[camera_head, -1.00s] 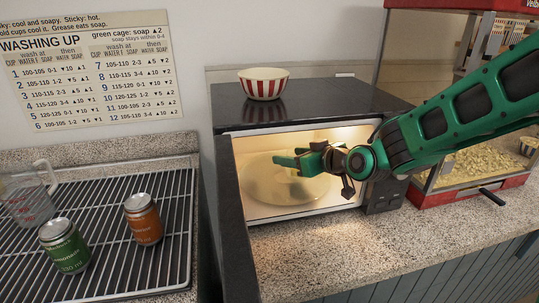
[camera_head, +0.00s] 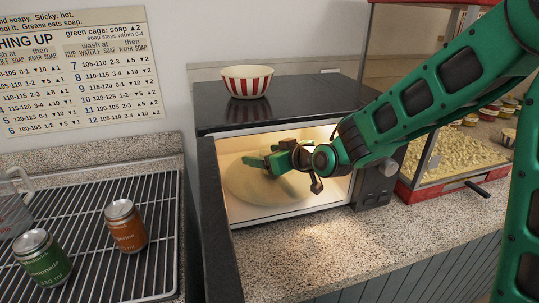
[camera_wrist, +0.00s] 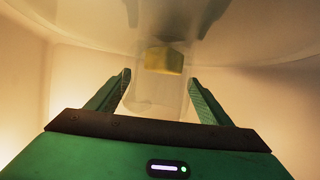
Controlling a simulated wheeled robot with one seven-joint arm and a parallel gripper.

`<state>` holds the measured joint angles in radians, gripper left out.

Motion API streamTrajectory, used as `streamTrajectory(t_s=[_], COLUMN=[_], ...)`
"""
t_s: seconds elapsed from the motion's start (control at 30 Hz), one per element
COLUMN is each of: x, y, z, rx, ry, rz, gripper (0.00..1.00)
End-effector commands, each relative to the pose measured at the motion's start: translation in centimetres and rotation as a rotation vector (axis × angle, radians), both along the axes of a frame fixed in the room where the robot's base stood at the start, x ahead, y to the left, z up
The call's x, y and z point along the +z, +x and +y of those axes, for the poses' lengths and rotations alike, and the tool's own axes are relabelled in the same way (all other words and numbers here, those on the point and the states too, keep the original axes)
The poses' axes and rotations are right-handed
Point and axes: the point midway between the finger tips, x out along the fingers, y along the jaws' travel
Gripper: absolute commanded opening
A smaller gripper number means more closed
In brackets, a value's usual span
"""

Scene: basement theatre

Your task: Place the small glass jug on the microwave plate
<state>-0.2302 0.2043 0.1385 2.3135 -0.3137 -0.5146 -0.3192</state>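The microwave (camera_head: 205,125) stands open with its inside lit. A pale round plate (camera_head: 240,190) lies in it. My gripper (camera_head: 262,160) is inside the microwave, above the plate, pointing left. In the wrist view my gripper (camera_wrist: 160,95) has its two fingers wide apart. A clear glass shape (camera_wrist: 155,108), apparently the small glass jug, shows between and beyond them. A yellow block (camera_wrist: 164,60) shows at its upper end. I cannot tell whether the fingers touch the glass. In the head view the small jug cannot be made out.
The open microwave door (camera_head: 218,235) juts forward on the left. A striped bowl (camera_head: 247,82) sits on top. A wire rack (camera_head: 90,270) holds an orange can (camera_head: 126,228), a green can (camera_head: 43,260) and a large measuring jug (camera_head: 12,212). A popcorn machine (camera_head: 425,185) stands right.

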Motion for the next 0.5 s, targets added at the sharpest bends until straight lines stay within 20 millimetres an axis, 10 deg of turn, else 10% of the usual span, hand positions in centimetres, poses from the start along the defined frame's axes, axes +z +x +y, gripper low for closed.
streamTrajectory(t_s=[0.5], x=[1.0], y=[-1.1], z=[-1.8], rx=[-0.010], ry=[0.000], rz=[-0.002], gripper=[0.72])
